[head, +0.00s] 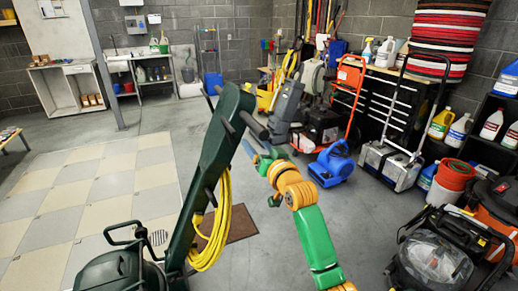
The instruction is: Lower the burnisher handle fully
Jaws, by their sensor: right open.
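The burnisher (112,272) is a dark green floor machine at the lower left. Its handle (217,150) is a long dark green column that stands raised and steep, leaning right toward the top. Black grips (254,125) stick out near the handle's top. A coiled yellow cord (214,240) hangs on the handle. My right gripper (261,149), on a green and orange arm, is open just below the right grip. I cannot tell whether it touches the grip. My left gripper is not in view.
Checkered floor tiles (100,185) lie left of the burnisher and a brown mat (228,226) lies behind it. A blue blower (332,165) stands right of my arm. Open grey floor lies behind the burnisher.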

